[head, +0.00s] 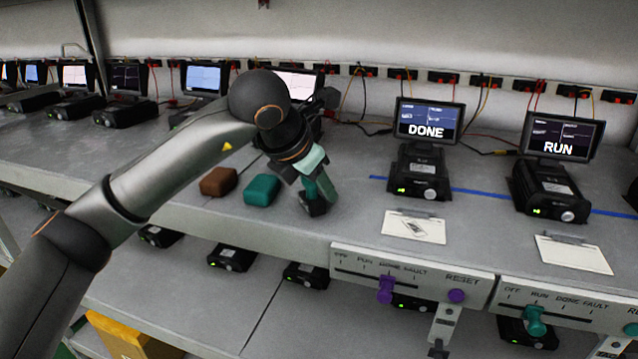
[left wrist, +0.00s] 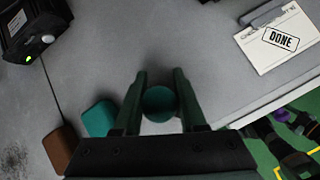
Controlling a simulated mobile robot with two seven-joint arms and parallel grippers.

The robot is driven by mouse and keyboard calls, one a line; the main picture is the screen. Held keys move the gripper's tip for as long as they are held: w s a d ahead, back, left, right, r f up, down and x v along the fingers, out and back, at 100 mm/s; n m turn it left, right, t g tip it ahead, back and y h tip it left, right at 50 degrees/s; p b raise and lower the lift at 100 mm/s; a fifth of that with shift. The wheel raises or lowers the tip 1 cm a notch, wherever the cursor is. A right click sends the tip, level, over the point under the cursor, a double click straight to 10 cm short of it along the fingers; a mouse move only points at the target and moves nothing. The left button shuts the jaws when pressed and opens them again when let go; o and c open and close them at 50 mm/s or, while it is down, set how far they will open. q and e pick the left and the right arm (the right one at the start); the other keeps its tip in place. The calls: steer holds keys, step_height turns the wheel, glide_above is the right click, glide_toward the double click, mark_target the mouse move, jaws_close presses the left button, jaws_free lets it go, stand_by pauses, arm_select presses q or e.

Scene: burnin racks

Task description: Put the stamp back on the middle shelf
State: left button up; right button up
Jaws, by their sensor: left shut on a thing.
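My left gripper (head: 318,188) is shut on the stamp, upright at the front of the shelf (head: 330,228). The stamp's dark lower part (head: 314,207) shows under the fingers, at or just above the surface; I cannot tell whether it touches. In the left wrist view, the stamp's round green top (left wrist: 159,103) sits between the two fingers (left wrist: 160,100). A teal block (head: 262,190) and a brown block (head: 219,181) lie just left of the gripper. They also show in the left wrist view, teal (left wrist: 98,118) and brown (left wrist: 61,149). My right gripper is not in view.
Right of the stamp lies a clipboard (head: 414,227), its card stamped DONE in the wrist view. Behind it stands a device with a DONE screen (head: 431,119); farther right is a RUN screen (head: 560,137). A switch panel (head: 405,277) hangs on the front edge. A lower shelf holds more devices.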

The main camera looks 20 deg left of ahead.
arm_select(q)
steer(key=shift+f, duration=0.15)
steer(key=o, duration=1)
steer(key=shift+o, duration=0.2)
steer(key=shift+r, duration=0.3)
steer(key=v, duration=1.2)
steer(key=shift+b, duration=0.35)
steer(key=shift+f, duration=0.2)
